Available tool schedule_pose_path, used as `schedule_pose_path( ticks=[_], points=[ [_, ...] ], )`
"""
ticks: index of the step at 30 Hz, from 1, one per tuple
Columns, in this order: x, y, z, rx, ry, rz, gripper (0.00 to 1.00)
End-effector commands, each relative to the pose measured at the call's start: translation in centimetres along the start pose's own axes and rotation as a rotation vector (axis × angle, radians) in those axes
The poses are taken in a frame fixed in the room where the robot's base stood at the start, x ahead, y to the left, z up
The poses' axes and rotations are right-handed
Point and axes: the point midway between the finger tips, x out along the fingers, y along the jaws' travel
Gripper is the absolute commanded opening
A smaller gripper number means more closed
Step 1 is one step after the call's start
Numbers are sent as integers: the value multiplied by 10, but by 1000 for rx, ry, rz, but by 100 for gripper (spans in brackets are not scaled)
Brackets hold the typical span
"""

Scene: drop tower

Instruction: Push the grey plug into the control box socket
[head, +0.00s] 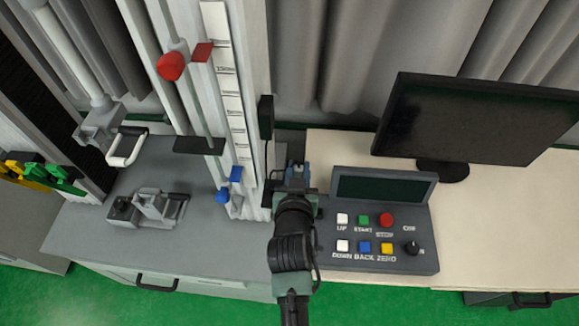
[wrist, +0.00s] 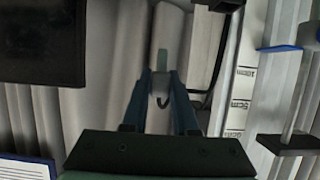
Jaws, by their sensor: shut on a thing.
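My gripper (head: 297,172) is over the left rear side of the control box (head: 385,262), close to the tower's foot. In the wrist view its blue fingers (wrist: 161,90) are shut on a small light grey piece, the grey plug (wrist: 160,84). A short dark hooked piece, perhaps its cable, shows below the plug. In the head view the plug is hidden by my gripper and arm. The control box has a dark screen, coloured buttons and a knob. I cannot make out its socket, nor whether the plug touches it.
The drop tower (head: 227,85) stands close to the left, with red and blue parts and a scale. A small black box (head: 266,117) with a thin cable is on its side. A black monitor (head: 472,118) stands behind right. The pale desk (head: 500,235) is clear at right.

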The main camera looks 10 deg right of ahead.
Motion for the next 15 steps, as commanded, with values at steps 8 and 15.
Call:
schedule_pose_path(
  ticks=[8,15],
  points=[
    [7,18,4,2,1,2,0],
    [14,34,7,2,1,2,0]
  ],
)
